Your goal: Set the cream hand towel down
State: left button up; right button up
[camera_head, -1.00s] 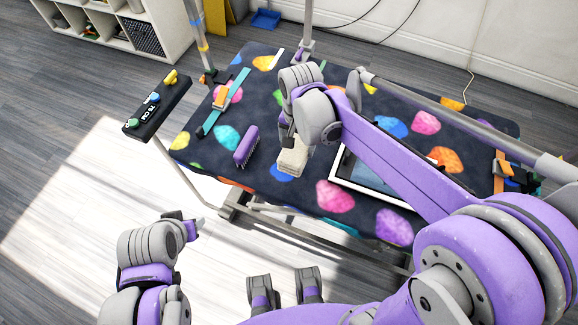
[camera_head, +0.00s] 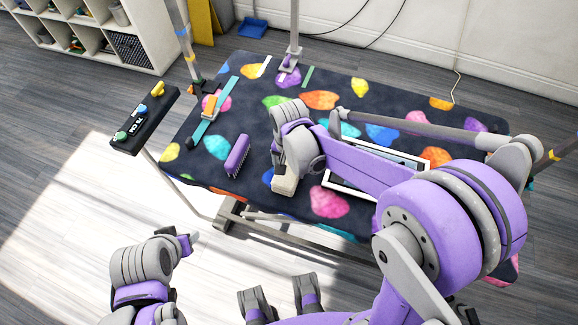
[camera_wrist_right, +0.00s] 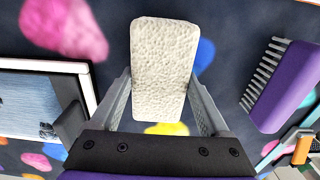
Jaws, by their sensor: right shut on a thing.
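The cream hand towel (camera_head: 285,185) is a small folded, textured block near the front edge of the spotted grooming table (camera_head: 262,100). My right gripper (camera_head: 283,172) is shut on it from above. In the right wrist view the towel (camera_wrist_right: 164,70) lies between the two fingers (camera_wrist_right: 160,105). I cannot tell whether its underside touches the table top. My left gripper (camera_head: 188,243) hangs in front of the table, at lower left, away from the towel; its fingers are too unclear to read.
A purple brush (camera_head: 237,155) lies left of the towel. A white-framed tray (camera_head: 345,190) lies right of it, partly hidden by my right arm. A teal strap (camera_head: 210,115) lies at the table's left. A dark control box (camera_head: 145,118) stands off the left edge.

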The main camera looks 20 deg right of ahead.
jog(key=o, duration=1)
jog(key=shift+o, duration=0.2)
jog(key=shift+r, duration=0.1)
notch_tip(320, 180, up, 12)
jog(key=p, duration=0.2)
jog(key=s+d+f+n+t, duration=0.1)
jog(key=s+d+n+t, duration=0.1)
jog(key=s, duration=0.5)
jog(key=s+d+f+n+t, duration=0.2)
jog(key=s+d+n+t, duration=0.1)
jog(key=s, duration=0.5)
jog(key=shift+d+f+n, duration=0.3)
jog(key=shift+d+n, duration=0.55)
jog(key=shift+n, duration=0.05)
